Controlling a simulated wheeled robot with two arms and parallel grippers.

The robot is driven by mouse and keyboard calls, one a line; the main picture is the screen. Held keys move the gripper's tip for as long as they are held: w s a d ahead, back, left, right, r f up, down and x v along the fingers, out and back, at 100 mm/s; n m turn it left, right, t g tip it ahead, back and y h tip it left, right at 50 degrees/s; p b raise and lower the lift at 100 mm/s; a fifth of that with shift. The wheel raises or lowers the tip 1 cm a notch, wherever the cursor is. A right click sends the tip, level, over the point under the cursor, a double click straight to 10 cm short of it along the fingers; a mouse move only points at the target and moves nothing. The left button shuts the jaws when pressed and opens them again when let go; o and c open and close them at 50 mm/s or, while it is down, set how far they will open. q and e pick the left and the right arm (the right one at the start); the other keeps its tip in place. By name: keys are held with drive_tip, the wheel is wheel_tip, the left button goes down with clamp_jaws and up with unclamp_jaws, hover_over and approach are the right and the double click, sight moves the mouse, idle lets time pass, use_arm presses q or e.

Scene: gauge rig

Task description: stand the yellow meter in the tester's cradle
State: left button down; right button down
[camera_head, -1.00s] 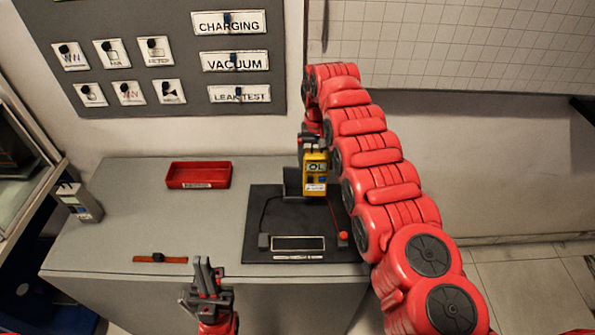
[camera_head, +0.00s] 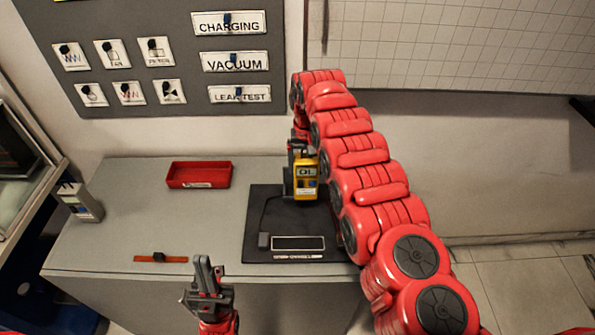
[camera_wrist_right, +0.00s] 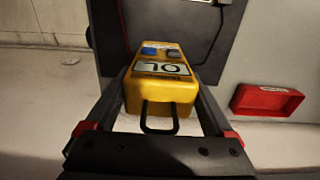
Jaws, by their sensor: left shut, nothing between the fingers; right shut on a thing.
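The yellow meter (camera_head: 306,190) has a pale display and hangs upright in my right gripper (camera_head: 302,160), over the back part of the tester's dark base (camera_head: 257,210). In the right wrist view the meter (camera_wrist_right: 160,92) sits between the two fingers (camera_wrist_right: 160,110), with its dark wire loop towards the camera. The dark cradle (camera_head: 288,180) shows just left of the meter and is partly hidden by it. Whether the meter touches the cradle I cannot tell. My left gripper (camera_head: 207,277) is shut and empty in front of the table's front edge.
A red tray (camera_head: 198,184) is at the back of the grey table (camera_head: 120,225). A grey device (camera_head: 80,201) stands at the left, and an orange strip (camera_head: 160,258) lies near the front. My right arm covers the tester's right side.

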drive_tip(key=shift+s+a+f, duration=0.2)
drive_tip(key=shift+a+f, duration=0.2)
drive_tip(key=shift+a, duration=0.3)
drive_tip(key=shift+s+a+f, duration=0.1)
drive_tip(key=shift+s, duration=0.05)
drive_tip(key=shift+a+f, duration=0.15)
drive_tip(key=shift+a, duration=0.25)
drive_tip(key=shift+p, duration=0.3)
